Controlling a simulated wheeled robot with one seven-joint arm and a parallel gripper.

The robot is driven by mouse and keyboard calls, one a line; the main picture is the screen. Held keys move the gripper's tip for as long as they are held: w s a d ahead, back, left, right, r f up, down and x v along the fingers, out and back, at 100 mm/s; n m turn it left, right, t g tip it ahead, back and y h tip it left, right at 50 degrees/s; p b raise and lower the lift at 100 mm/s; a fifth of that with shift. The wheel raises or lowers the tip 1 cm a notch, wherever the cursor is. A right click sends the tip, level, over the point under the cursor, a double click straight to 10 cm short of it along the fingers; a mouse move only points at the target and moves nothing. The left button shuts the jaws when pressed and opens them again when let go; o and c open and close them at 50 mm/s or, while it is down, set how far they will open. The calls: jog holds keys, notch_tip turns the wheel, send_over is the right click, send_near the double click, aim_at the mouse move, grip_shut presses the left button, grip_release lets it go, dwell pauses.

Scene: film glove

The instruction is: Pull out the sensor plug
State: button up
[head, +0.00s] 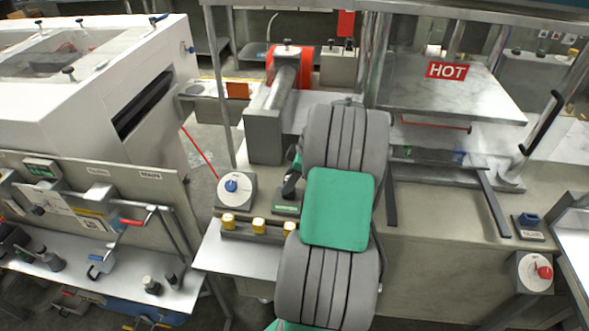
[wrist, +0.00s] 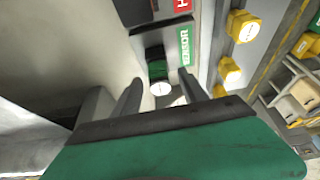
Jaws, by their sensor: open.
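The sensor plug (wrist: 160,73) shows in the wrist view as a dark green ribbed body with a round white end face. It sits at a grey panel with a green SENSOR label (wrist: 185,46). My gripper (wrist: 160,88) is open. Its two grey fingers point at the plug, one on each side of the white face, and I see no clear contact. In the head view a small green label (head: 286,208) shows beside my arm. My arm hides most of the gripper there, and I cannot tell the plug from the dark parts beside it.
Yellow-capped knobs (wrist: 228,70) stand close to the right of the plug; they also show in the head view (head: 258,225). A blue dial (head: 231,186) is left of the label.

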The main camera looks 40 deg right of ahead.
jog(key=shift+w+a+f, duration=0.1)
jog(key=shift+f, duration=0.2)
jog(key=shift+c, duration=0.2)
grip_shut()
